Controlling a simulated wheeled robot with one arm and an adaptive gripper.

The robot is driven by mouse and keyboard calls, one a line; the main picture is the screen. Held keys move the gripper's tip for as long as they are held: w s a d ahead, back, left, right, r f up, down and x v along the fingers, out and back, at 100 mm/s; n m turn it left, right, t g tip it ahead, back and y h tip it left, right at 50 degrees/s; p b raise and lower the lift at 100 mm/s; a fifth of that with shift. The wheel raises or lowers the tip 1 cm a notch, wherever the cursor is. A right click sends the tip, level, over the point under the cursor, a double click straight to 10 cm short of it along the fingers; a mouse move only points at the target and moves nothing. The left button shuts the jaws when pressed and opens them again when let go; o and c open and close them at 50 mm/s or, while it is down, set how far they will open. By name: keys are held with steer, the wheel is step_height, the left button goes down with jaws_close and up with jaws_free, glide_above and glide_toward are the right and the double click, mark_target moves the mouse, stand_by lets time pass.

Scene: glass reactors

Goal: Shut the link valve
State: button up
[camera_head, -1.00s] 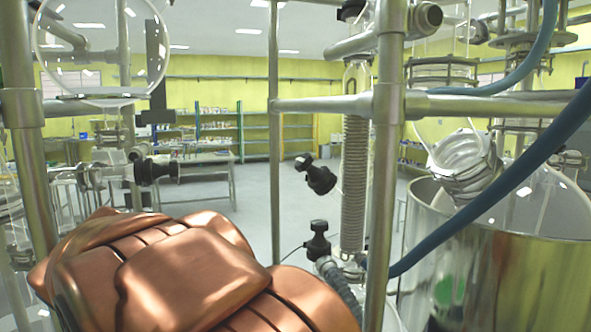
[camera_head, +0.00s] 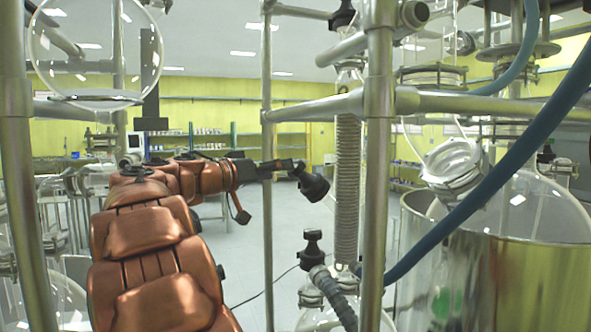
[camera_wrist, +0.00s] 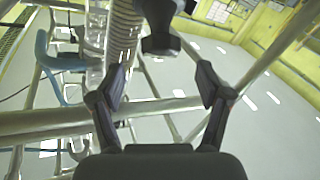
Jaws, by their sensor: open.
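A black valve knob (camera_head: 314,187) stands out left of the coiled glass condenser in the head view. A second black knob (camera_head: 312,248) sits lower, on the glass at the condenser's foot. I cannot tell from the pictures which is the link valve. My gripper (camera_head: 296,166) is beside the upper knob at its upper left. In the wrist view my gripper (camera_wrist: 161,80) is open, with nothing between its fingers. A black knob (camera_wrist: 160,38) shows ahead of the fingertips, roughly centred. The valves' inner positions are hidden.
A metal upright (camera_head: 268,220) stands close to my arm, and another (camera_head: 378,170) stands right of the coiled condenser (camera_head: 347,190). A blue hose (camera_head: 500,165) crosses in front of the steel vessel (camera_head: 500,285). A round glass vessel (camera_head: 95,55) hangs at upper left.

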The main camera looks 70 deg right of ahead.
mark_target(296, 168)
steer(key=p+x, duration=0.2)
steer(key=x, duration=0.4)
steer(key=shift+s+d, duration=0.15)
steer(key=shift+d, duration=0.15)
steer(key=shift+f, duration=0.1)
steer(key=c, duration=1.2)
